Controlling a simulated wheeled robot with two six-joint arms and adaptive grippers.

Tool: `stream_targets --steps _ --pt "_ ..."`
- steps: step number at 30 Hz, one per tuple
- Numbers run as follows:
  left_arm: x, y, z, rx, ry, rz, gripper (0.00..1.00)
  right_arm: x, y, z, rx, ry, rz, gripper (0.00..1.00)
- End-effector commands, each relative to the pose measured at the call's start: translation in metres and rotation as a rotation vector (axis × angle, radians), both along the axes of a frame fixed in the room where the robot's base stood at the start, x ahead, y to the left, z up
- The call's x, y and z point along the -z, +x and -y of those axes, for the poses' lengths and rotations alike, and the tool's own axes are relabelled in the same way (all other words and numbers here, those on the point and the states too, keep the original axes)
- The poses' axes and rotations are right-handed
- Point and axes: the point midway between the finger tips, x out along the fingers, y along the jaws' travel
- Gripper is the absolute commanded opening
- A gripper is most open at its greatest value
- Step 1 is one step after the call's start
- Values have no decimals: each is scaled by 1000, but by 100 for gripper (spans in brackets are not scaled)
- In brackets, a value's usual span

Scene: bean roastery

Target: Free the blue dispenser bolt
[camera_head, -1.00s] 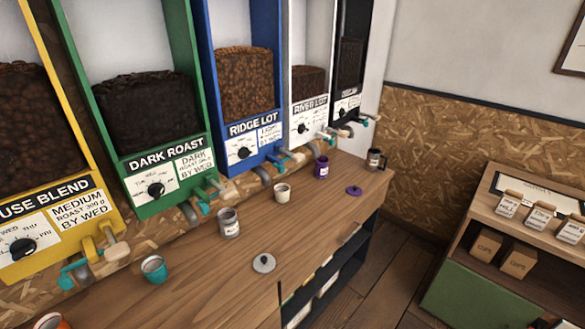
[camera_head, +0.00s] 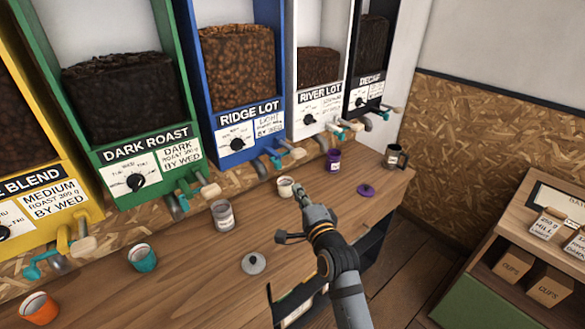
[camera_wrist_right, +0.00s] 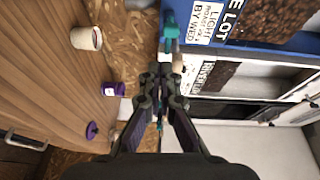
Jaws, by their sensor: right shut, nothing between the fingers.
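The blue dispenser (camera_head: 205,130), labelled Ridge Lot, stands on the back wall between the green and white ones. Under its label are a teal fitting (camera_head: 275,161), which looks like the bolt, and a lever with a pale wooden knob (camera_head: 297,153). The teal fitting also shows at the top of the right wrist view (camera_wrist_right: 170,28), beyond my fingertips. My right gripper (camera_head: 300,193) is shut and empty, over the counter in front of the blue dispenser and apart from it. In the head view its tip overlaps the cream cup. My left gripper is not in view.
The counter (camera_head: 185,270) holds a cream cup (camera_head: 285,187), a grey-white jar (camera_head: 222,215), a teal cup (camera_head: 142,257), a grey lid (camera_head: 254,263), a purple jar (camera_head: 333,160) and a purple lid (camera_head: 366,190). Neighbouring dispensers' levers also stick out over the counter's back.

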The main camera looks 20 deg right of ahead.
Motion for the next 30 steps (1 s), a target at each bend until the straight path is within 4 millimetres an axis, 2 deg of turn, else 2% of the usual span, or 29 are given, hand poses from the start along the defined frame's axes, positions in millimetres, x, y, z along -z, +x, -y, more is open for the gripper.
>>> stream_targets --steps 3,14,17,24,30 --pt "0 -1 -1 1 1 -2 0 -10 0 1 4 33 24 0" --pt "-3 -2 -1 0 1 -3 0 -11 6 0 4 31 25 0" --pt "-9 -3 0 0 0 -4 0 -13 20 0 3 29 25 0" --pt "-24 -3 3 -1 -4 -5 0 -13 67 0 4 28 23 0" --pt "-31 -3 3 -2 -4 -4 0 -11 93 0 4 28 23 0"
